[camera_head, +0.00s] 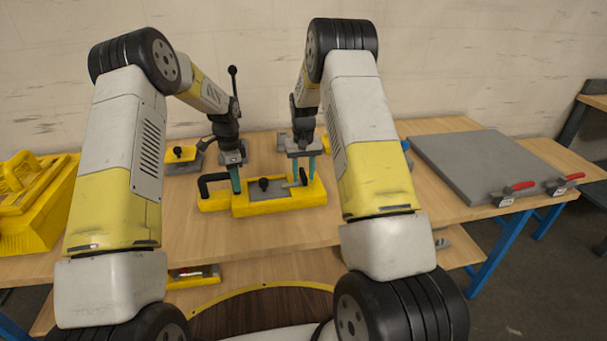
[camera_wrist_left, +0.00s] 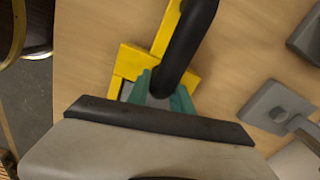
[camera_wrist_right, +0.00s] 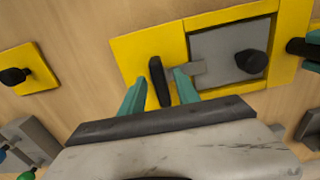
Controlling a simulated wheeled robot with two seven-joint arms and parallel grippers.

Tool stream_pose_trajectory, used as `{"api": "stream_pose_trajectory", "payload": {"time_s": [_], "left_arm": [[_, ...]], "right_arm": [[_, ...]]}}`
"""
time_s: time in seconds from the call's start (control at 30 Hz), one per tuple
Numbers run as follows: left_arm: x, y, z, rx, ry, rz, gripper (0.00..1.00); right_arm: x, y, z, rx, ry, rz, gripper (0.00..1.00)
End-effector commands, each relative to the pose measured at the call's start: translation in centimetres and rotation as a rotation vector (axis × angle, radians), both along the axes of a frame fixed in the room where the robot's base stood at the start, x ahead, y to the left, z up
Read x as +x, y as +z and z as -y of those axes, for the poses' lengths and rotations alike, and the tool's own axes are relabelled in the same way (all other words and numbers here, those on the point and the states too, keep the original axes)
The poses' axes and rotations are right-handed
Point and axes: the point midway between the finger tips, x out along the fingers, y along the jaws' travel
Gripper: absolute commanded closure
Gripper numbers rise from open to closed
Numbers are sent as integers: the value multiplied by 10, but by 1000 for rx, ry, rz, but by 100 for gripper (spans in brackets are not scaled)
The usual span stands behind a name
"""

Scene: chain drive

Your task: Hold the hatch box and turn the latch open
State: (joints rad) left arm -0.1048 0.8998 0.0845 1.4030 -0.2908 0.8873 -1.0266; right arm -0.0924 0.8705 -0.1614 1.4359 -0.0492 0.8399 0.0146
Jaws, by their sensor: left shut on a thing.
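The yellow hatch box (camera_head: 318,194) lies on the wooden table, with a grey hatch door (camera_wrist_right: 222,48) that carries a black knob (camera_wrist_right: 250,62). My left gripper (camera_head: 237,182) is shut on the black handle (camera_wrist_left: 190,40) at the box's left end; its teal fingertips (camera_wrist_left: 160,98) sit on either side of the handle. The latch has a black grip (camera_wrist_right: 158,78) and a grey bar (camera_wrist_right: 188,69) reaching over the door's edge. My right gripper (camera_wrist_right: 160,92) is above the latch, with its fingers apart on both sides of the black grip. Any contact there cannot be told.
A small yellow block with a black knob (camera_wrist_right: 24,76) lies apart from the box. A grey panel (camera_head: 490,160) with red-handled clamps (camera_head: 520,186) covers the table's right. A yellow crate (camera_head: 35,215) stands at the left. The table in front of the box is clear.

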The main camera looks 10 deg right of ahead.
Motion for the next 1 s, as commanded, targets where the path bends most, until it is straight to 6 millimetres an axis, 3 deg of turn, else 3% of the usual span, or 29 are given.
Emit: {"api": "stream_pose_trajectory", "payload": {"time_s": [0.03,0.2,1.0], "left_arm": [[1,1,0,-1,1,2,100],[1,1,0,-1,1,1,100],[1,0,0,0,2,2,100]], "right_arm": [[0,0,0,0,0,0,70],[0,0,0,0,0,0,100],[0,1,0,0,0,0,100]]}}
